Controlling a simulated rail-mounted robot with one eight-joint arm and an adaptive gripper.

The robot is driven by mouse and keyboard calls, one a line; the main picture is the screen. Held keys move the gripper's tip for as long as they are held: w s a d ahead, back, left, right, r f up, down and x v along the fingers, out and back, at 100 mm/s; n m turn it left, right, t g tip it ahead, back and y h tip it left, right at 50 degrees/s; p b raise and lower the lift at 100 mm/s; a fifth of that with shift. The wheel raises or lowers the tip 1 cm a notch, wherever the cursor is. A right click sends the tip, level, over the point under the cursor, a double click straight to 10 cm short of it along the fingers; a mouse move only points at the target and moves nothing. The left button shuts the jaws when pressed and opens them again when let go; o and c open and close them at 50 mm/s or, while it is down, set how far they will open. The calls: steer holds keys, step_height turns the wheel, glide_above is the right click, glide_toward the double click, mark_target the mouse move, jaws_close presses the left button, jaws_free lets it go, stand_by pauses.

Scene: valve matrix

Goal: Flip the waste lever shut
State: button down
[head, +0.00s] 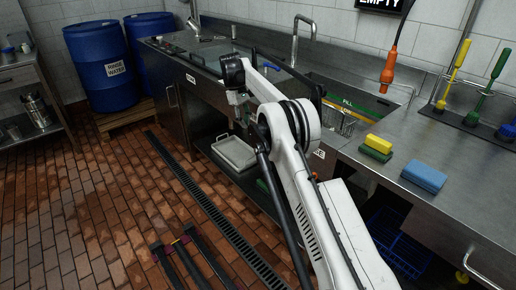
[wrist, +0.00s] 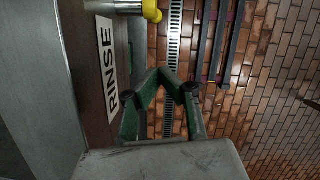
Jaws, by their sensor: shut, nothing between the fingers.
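In the wrist view a lever with a yellow end (wrist: 152,10) and a bare metal shaft shows at the top edge, partly cut off. It sits beside a white RINSE label (wrist: 107,70) on the cabinet front. No waste label can be read in either view, so I cannot tell whether this is the waste lever. My gripper (wrist: 159,76) is shut and empty, with green-lined fingers meeting below the yellow end and apart from it in the picture. In the head view my gripper (head: 240,112) is small and partly hidden beside the counter front.
The steel counter (head: 452,160) has a sink (head: 385,95), a yellow-green sponge (head: 377,146) and a blue sponge (head: 424,176). A grey tray (head: 234,152) lies on the lower shelf. Blue drums (head: 100,65) stand at the back left. The brick floor (head: 75,205) is mostly clear.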

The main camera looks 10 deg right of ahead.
steer(key=s+d+f+b, duration=0.3)
steer(key=s+d+f, duration=0.1)
steer(key=f, duration=0.5)
steer(key=shift+s+f, duration=0.3)
steer(key=shift+s, duration=0.3)
stand_by(0.3)
steer(key=shift+s+d+f, duration=0.25)
steer(key=shift+s+d, duration=0.05)
steer(key=shift+s, duration=0.25)
